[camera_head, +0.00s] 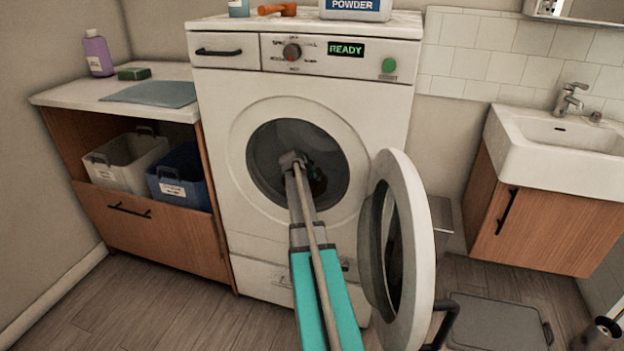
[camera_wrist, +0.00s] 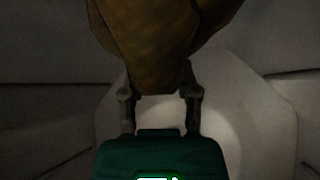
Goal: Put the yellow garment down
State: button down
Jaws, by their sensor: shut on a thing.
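The yellow garment (camera_wrist: 165,40) shows as a dark mustard bunch at the top of the wrist view, between and beyond my fingertips. My gripper (camera_wrist: 160,92) is shut on its lower end. The pale, faceted wall of the drum surrounds them in that view. In the head view my arm reaches through the round opening of the washing machine (camera_head: 240,190), and the gripper end is dim inside the drum. The garment cannot be made out clearly there. The machine's door (camera_head: 420,250) stands open to the right of my arm.
A white bin (camera_head: 125,165) and a blue bin (camera_head: 182,180) sit in the cabinet at left. A grey-blue cloth (camera_head: 155,94) lies on its counter. A sink (camera_head: 560,140) is at right. A grey flat lid-like thing (camera_head: 500,322) lies on the floor.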

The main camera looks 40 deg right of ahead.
jog(key=shift+f, duration=0.15)
jog(key=shift+c, duration=1.7)
grip_release()
jog(key=shift+r, duration=0.25)
jog(key=p+v, duration=0.8)
jog(key=v, duration=0.4)
jog(key=shift+p, duration=0.35)
jog(key=shift+f, duration=0.1)
